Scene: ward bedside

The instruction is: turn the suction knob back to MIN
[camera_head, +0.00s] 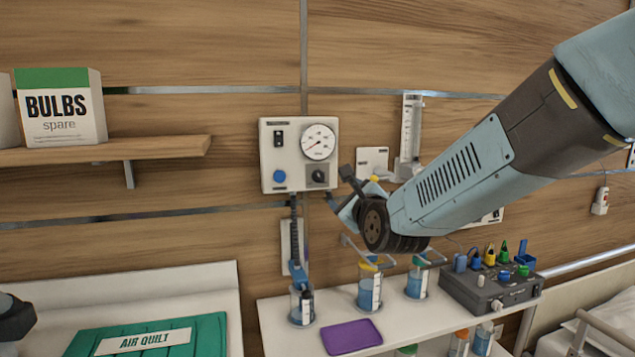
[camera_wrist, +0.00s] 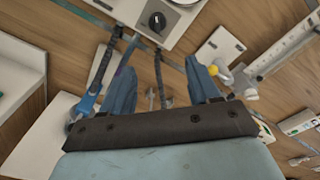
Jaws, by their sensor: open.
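The suction unit is a cream wall panel (camera_head: 268,160) with a round gauge (camera_head: 318,142), a black switch, a blue button and a dark suction knob (camera_head: 319,175) at its lower right. The gauge needle points to the lower left. In the wrist view the knob (camera_wrist: 157,21) is at the top, with a pale mark on its face; the MIN lettering is not readable. My gripper (camera_head: 342,190) is just right of and below the knob, apart from it. In the wrist view my gripper (camera_wrist: 160,66) is open and empty, its two blue fingers either side below the knob.
A flowmeter (camera_head: 411,130) stands on the wall, partly behind my arm. Hoses hang below the panel. A shelf (camera_head: 400,318) holds several jars, a purple pad (camera_head: 351,337) and a grey box (camera_head: 490,290) with colored plugs. A bulbs box (camera_head: 60,110) is at upper left.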

